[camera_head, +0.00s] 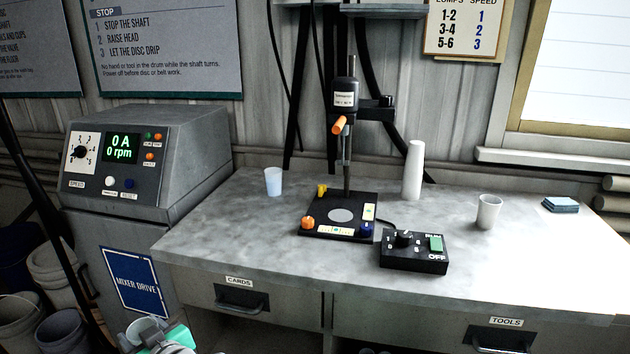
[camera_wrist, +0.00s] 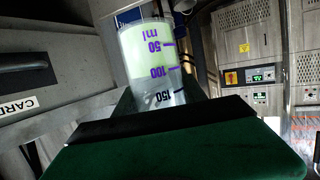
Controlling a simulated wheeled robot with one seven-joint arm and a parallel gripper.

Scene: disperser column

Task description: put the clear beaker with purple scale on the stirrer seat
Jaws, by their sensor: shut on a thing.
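The clear beaker with purple scale (camera_wrist: 150,62) fills the upper middle of the wrist view, with 50 and 100 marks in purple and a dark 150 lower down. It looks pale green in its upper part there. My gripper (camera_wrist: 165,120) is shut on it; its dark green and black jaw hides the beaker's lower part in that view. In the head view the beaker (camera_head: 146,328) and my gripper (camera_head: 168,340) show at the bottom edge, left of and below the table. The stirrer seat (camera_head: 342,215), a grey disc on a black base, is bare under the vertical shaft.
A black control box (camera_head: 413,252) sits right of the stirrer. A bluish cup (camera_head: 273,181), a tall white cup stack (camera_head: 413,170) and a white cup (camera_head: 488,211) stand around it. The mixer drive console (camera_head: 145,160) is at left. Drawers (camera_head: 240,300) face my gripper.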

